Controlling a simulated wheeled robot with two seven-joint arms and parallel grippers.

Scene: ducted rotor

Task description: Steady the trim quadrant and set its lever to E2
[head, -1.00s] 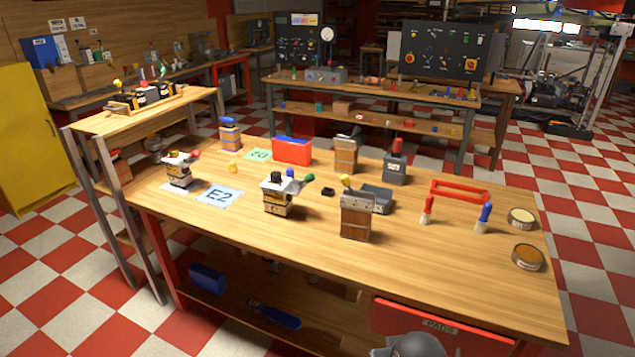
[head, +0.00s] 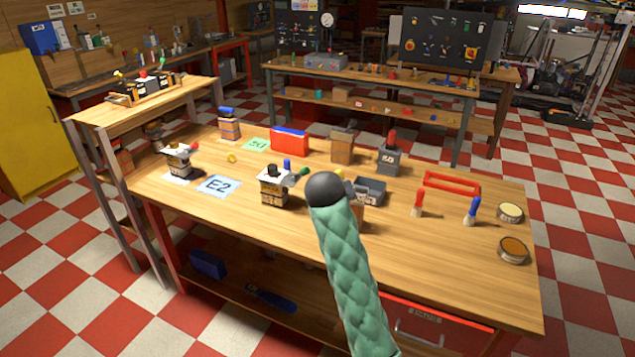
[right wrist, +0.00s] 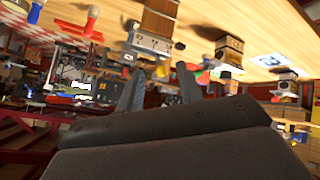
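Three lever units with wooden bodies stand on the bench; I cannot tell which is the trim quadrant. One with a green knob (head: 274,188) is mid-bench; it also shows in the right wrist view (right wrist: 229,48). One with a red knob (head: 178,160) is at the left. One with a yellow knob (right wrist: 150,42) is mostly hidden in the head view. The E2 card (head: 218,186) lies between the red-knob and green-knob units. My right gripper (right wrist: 160,88) has its fingers apart, with nothing seen between them. My left gripper is out of view.
A green quilted arm part of mine with a black end crosses the bench front. A red-blue box (head: 290,142), a dark weight (head: 389,160), a red frame (head: 452,183), two brushes (head: 418,205) and two tins (head: 513,250) stand around. The front left bench top is clear.

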